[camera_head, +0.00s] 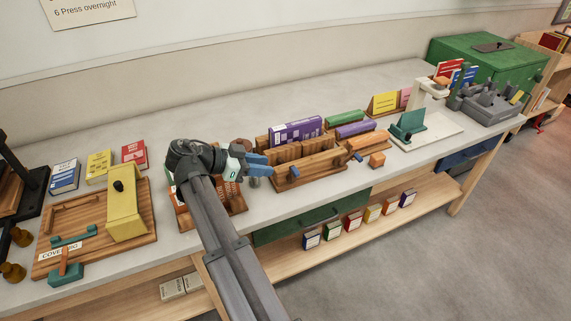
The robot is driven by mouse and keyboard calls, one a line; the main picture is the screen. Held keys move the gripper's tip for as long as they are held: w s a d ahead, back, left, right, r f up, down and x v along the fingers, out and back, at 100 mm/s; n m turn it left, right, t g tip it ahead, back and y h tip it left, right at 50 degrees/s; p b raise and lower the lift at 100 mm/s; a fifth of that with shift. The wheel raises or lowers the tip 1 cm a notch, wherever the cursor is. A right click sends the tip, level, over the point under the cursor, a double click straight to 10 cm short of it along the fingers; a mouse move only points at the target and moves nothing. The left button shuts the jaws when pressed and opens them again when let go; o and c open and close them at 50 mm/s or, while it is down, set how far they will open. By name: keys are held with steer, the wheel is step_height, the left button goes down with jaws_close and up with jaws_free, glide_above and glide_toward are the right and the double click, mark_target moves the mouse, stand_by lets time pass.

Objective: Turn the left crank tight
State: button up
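A wooden press (318,171) holds a purple book (297,131) upright between its boards. My arm reaches in from the front. My gripper (264,166), with blue parts at its end, is just left of the press, apart from the blue crank in the picture. Its fingertips are too small and overlapped to tell whether they are open or shut. How tight the cranks are cannot be told.
A wooden board with a yellow block (125,213) lies at left, with small books (99,166) behind it. A rack (240,196) is partly hidden behind my arm. A green box (490,60) stands far right.

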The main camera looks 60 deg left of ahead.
steer(key=w+d, duration=0.1)
steer(key=w, duration=0.4)
steer(key=w+d+r+m+h, duration=0.1)
steer(key=w, duration=0.4)
steer(key=w+d+r+m+h, duration=0.1)
steer(key=w, duration=0.4)
steer(key=shift+w+d+g, duration=0.1)
steer(key=shift+d+g, duration=0.2)
jaws_close()
steer(key=w+d+m+g, duration=0.2)
steer(key=w+d+g, duration=0.3)
steer(key=w, duration=0.6)
steer(key=w+d+m+g, duration=0.15)
steer(key=w+d, duration=0.45)
steer(key=w, duration=0.6)
steer(key=s+a+r+n+g+y, duration=0.1)
steer(key=s+a+n+g+y, duration=0.1)
steer(key=s+a+n+g, duration=0.45)
steer(key=s+a+n+g+y, duration=0.1)
steer(key=s+n+y, duration=0.25)
steer(key=n, duration=0.65)
steer(key=s+a+r+n+g+y, duration=0.1)
steer(key=s+a+n+g+y, duration=0.2)
steer(key=s+n, duration=0.4)
steer(key=s+a+f+n+h, duration=0.1)
steer(key=s+a+f, duration=0.2)
steer(key=s+f, duration=0.4)
steer(key=shift+a+f+n+g, duration=0.3)
steer(key=shift+f+n, duration=0.1)
steer(key=shift+f, duration=0.3)
